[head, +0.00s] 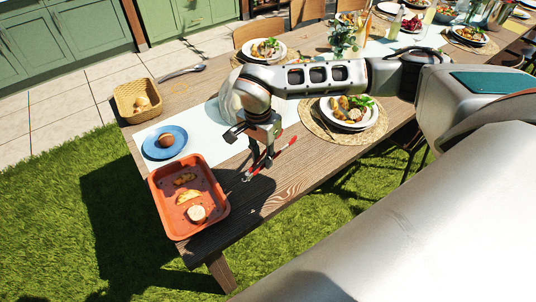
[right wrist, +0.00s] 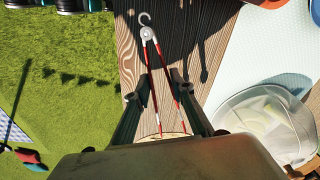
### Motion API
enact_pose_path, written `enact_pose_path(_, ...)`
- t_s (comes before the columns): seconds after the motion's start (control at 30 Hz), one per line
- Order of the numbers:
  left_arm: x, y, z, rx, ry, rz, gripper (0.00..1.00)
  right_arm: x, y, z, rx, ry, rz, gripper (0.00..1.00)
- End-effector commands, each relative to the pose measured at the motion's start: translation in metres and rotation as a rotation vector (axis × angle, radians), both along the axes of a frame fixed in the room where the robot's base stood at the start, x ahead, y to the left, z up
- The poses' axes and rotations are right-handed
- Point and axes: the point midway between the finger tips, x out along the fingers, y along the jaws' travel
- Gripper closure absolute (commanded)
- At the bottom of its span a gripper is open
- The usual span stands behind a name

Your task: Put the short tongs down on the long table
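The short tongs (right wrist: 148,38) have red arms and a metal hinge with a hook. In the head view, the tongs (head: 288,144) are at the long table's (head: 287,187) near edge, just under my right gripper (head: 266,158). In the right wrist view, my right gripper (right wrist: 156,90) has its fingers apart, one on each side of the spread tongs. A gap shows beside the left finger. The right finger is close to one red arm; I cannot tell if they touch. The tongs look flat on or just above the wood. My left gripper is not in view.
An orange tray (head: 158,207) with food stands left of the gripper. A blue plate (head: 154,152), a wicker basket (head: 125,105) and a spoon (head: 184,72) lie beyond. A plate of food (head: 333,118) sits right, on a woven mat. Bare wood lies between tray and mat.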

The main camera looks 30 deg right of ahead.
Motion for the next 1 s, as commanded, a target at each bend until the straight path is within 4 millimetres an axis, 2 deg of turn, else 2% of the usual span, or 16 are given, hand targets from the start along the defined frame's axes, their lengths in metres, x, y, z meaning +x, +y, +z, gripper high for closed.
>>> enact_pose_path(0.1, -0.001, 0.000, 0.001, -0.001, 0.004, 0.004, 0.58, -0.005, -0.013, -0.009, -0.024, -0.012, 0.080, 0.80)
enact_pose_path(0.2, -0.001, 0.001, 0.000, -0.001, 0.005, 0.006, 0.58, -0.005, -0.017, -0.012, -0.031, -0.017, 0.108, 0.80)
enact_pose_path(0.57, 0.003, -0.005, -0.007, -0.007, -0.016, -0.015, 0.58, -0.005, -0.016, -0.033, -0.031, -0.018, 0.108, 0.80)
enact_pose_path(0.77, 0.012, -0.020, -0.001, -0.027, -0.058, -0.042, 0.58, -0.006, -0.016, -0.051, -0.030, -0.017, 0.108, 0.80)
enact_pose_path(1.0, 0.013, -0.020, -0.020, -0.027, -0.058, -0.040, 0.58, -0.006, -0.016, -0.074, -0.031, -0.016, 0.108, 0.80)
